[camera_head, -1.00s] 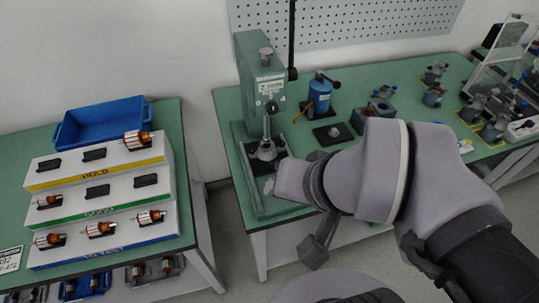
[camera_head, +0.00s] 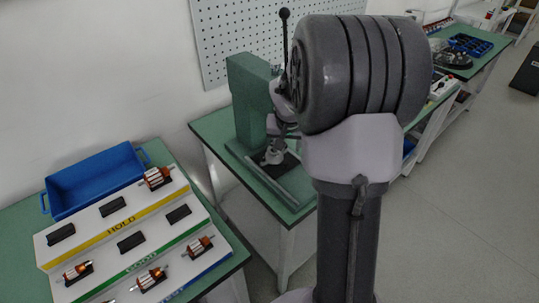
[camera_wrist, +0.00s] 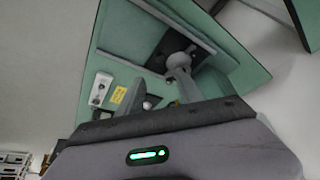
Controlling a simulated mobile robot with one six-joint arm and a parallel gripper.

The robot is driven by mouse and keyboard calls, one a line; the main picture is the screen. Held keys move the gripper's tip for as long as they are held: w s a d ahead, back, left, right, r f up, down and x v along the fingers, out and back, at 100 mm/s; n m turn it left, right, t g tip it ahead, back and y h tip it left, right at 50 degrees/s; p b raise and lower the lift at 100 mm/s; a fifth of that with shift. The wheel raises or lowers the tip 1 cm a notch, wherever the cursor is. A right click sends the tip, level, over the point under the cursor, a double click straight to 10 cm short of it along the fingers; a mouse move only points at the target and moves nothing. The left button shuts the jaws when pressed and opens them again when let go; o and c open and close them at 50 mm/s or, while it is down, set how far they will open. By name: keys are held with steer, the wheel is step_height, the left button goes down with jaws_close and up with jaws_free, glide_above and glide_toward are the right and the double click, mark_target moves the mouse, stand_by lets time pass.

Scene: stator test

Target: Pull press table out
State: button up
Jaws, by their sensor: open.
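The green press (camera_head: 250,100) stands on the green workbench in the head view. At its foot, a grey round piece (camera_head: 273,156) sits on a dark plate, which appears to be the press table. In the wrist view the dark plate (camera_wrist: 168,46) and a grey post (camera_wrist: 178,61) appear beyond my fingers. My gripper (camera_wrist: 160,90) is open, with its fingers pointing toward the press base. I cannot tell whether a finger touches the post. In the head view my arm hides most of the gripper and part of the press.
A stepped white rack (camera_head: 150,222) with copper-wound rotors and a blue tray (camera_head: 95,180) stand on the left bench. A pegboard (camera_head: 240,40) is behind the press. Bare floor (camera_head: 470,190) lies to the right.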

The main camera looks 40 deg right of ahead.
mark_target(286, 162)
steer(key=b+x, duration=0.3)
steer(key=x, duration=0.9)
steer(key=shift+w+f+b, duration=0.1)
steer(key=shift+f+b, duration=0.2)
jaws_close()
stand_by(0.6)
